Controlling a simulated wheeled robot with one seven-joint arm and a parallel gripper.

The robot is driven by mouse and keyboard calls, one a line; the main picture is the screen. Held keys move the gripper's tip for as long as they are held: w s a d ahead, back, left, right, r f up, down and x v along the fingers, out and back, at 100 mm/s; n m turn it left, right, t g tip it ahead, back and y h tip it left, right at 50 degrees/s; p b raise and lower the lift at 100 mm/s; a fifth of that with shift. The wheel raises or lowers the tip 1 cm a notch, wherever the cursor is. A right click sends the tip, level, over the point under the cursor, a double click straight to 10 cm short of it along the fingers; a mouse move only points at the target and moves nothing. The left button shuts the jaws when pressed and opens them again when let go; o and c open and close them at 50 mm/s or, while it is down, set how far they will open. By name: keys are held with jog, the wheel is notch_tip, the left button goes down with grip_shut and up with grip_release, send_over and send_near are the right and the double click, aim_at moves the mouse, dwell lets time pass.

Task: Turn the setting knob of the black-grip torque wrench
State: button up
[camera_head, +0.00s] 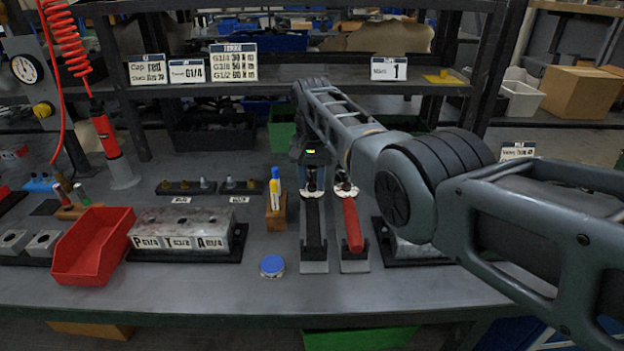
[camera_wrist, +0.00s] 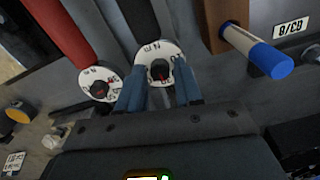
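The black-grip torque wrench (camera_head: 313,228) lies in a holder on the bench, its grip toward the front edge. Its far end bears a white dial (camera_wrist: 144,55) with a dark setting knob (camera_wrist: 160,71) and a red mark, seen in the wrist view. My gripper (camera_head: 313,183) points down over that end; in the wrist view its two blue fingers (camera_wrist: 159,82) stand apart, one on each side of the knob. The fingers look open, and I cannot tell whether either touches the knob. The head view hides the knob behind my gripper.
A red-grip torque wrench (camera_head: 352,224) lies close on the right, its dial (camera_wrist: 97,84) near my fingers. A wooden block with markers (camera_head: 276,203) stands on the left. A blue round cap (camera_head: 272,266), a valve block (camera_head: 182,228) and a red bin (camera_head: 92,246) lie farther left.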

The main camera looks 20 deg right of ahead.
aim_at(312, 185)
notch_tip(312, 185, up, 8)
jog(key=shift+f, duration=0.1)
dwell(0.4)
